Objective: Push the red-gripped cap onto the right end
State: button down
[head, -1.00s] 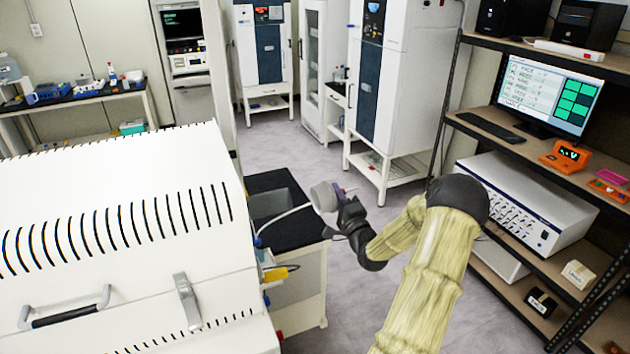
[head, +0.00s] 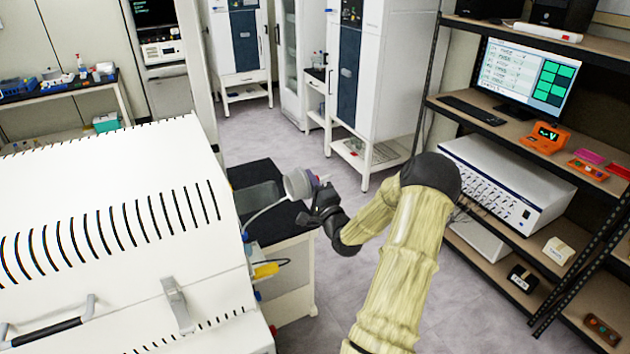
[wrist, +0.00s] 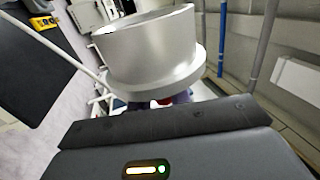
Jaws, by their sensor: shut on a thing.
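A grey metal cap (head: 297,184) with a wide cylindrical body is held at the end of my arm in the head view. It fills the upper middle of the wrist view (wrist: 145,50), where a bit of red shows beneath its flange. My gripper (head: 318,195) is shut on the cap's grip; its fingers are mostly hidden. The white ribbed machine (head: 110,220) stands to the left of the cap, and the cap is apart from it. The machine's right end opening is not visible in either view.
A black-topped bench (head: 262,190) lies behind the machine's right end, with a pale hose crossing near it. A yellow part (head: 265,270) sticks out from the machine's right side. Shelves with a white instrument (head: 505,195) stand on the right. Grey floor lies between.

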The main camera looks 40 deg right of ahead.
aim_at(294, 187)
jog(key=shift+w+a, duration=0.25)
jog(key=shift+a, duration=0.85)
jog(key=shift+a, duration=0.35)
jog(key=shift+w+a, duration=0.15)
jog(key=shift+a, duration=0.35)
jog(key=shift+w+a, duration=0.15)
jog(key=shift+a, duration=0.35)
dwell(0.5)
jog(key=shift+w+a+b, duration=0.15)
jog(key=shift+a+b, duration=0.1)
jog(key=shift+a, duration=0.45)
jog(key=shift+w+a+b, duration=0.15)
jog(key=shift+a+b, duration=0.05)
jog(key=shift+a, duration=0.45)
jog(key=shift+a, duration=0.1)
jog(key=c, duration=1.2)
grip_release()
